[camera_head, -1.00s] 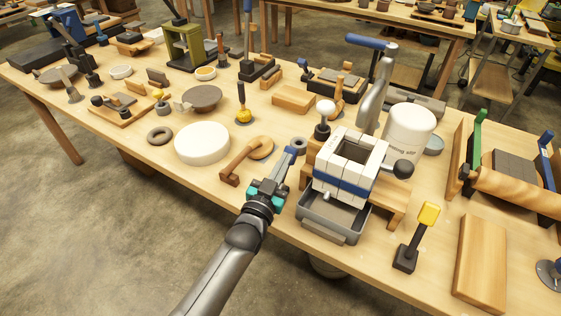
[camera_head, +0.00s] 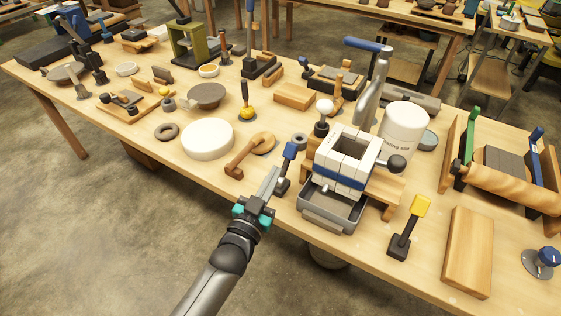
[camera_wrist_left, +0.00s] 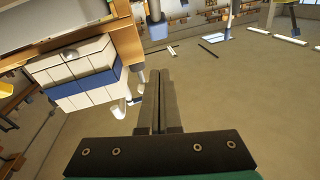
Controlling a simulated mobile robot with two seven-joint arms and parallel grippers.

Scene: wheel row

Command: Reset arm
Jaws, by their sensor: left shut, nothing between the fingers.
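My left gripper (camera_head: 274,174) reaches up from the lower part of the head view, at the table's front edge. Its two fingers are together and empty, and in the left wrist view the shut fingers (camera_wrist_left: 159,98) point out over the floor. A tool with a blue handle (camera_head: 290,151) and a dark base stands just beyond the fingertips; I cannot tell whether they touch. A box of white blocks with a blue band (camera_head: 345,165) stands to the right of the gripper; it also shows in the left wrist view (camera_wrist_left: 82,84). My right gripper is out of view.
A grey tray (camera_head: 326,218) sits in front of the box. A wooden hammer-shaped tool (camera_head: 240,161) and a white disc (camera_head: 207,139) lie left of the gripper. A yellow-topped tool (camera_head: 410,228) stands to the right. Open floor lies before the table.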

